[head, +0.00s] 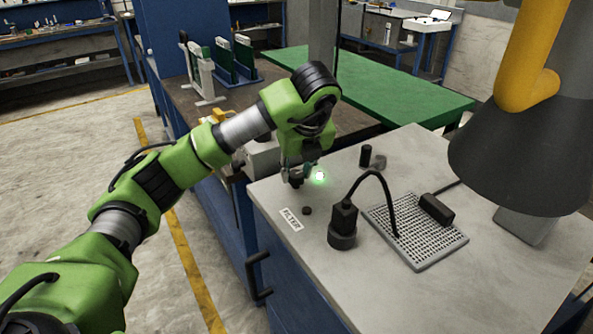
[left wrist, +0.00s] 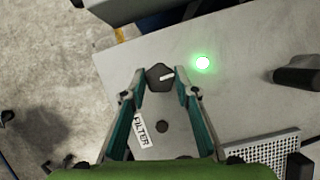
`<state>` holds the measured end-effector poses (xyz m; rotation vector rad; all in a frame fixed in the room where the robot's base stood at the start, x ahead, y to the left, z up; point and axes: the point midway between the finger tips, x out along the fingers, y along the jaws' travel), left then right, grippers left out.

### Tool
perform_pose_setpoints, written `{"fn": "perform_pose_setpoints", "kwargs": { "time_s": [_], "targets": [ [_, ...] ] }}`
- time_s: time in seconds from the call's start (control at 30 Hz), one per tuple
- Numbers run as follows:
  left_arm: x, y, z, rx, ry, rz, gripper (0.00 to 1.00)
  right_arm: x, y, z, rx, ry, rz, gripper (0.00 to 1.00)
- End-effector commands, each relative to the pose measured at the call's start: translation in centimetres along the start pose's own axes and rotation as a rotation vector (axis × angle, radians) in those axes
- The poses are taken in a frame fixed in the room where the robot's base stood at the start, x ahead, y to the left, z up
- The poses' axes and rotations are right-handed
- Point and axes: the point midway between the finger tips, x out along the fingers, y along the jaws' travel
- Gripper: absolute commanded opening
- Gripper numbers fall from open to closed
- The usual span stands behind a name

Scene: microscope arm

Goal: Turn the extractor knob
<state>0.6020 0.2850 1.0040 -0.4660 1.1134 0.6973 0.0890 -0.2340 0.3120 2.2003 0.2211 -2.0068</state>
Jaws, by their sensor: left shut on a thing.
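The extractor knob (left wrist: 160,77) is a dark, many-sided knob with a white pointer mark, on the grey bench top. In the left wrist view the mark points to the right and slightly up. My left gripper (left wrist: 160,92) has its fingers on both sides of the knob and is shut on it. In the head view my left gripper (head: 297,173) comes down onto the bench's left part and hides most of the knob. A green light (head: 320,176) glows just right of the knob; it also shows in the left wrist view (left wrist: 202,63). My right gripper is not in view.
A FILTER label (head: 292,219) and a small dark button (head: 306,211) lie near the knob. A black cabled device (head: 342,224), a perforated plate (head: 420,255) and small cylinders (head: 366,156) stand further right. A grey extractor hood (head: 520,150) on a yellow arm hangs over the right side.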

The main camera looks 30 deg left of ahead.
Motion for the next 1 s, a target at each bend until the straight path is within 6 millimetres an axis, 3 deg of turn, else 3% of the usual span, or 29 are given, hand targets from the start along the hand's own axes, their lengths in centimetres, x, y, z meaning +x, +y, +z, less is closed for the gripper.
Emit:
{"fn": "perform_pose_setpoints", "kwargs": {
  "time_s": [0.2,0.23,0.3,0.7,1.0],
  "targets": [
    [-0.1,0.0,0.1,-0.003,-0.002,-0.001,0.06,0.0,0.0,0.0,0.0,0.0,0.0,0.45],
    [-0.1,0.0,0.1,-0.003,-0.002,-0.001,0.3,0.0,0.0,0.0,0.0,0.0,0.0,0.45],
    [-0.1,0.0,0.1,-0.003,-0.002,-0.001,0.45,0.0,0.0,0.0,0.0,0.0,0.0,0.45],
    [-0.3,0.0,0.1,0.0,-0.002,-0.002,0.45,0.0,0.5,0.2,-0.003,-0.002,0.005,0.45],
    [-4.2,-0.1,0.2,0.0,-0.007,-0.005,0.45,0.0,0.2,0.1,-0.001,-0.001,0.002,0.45]
  ]
}}
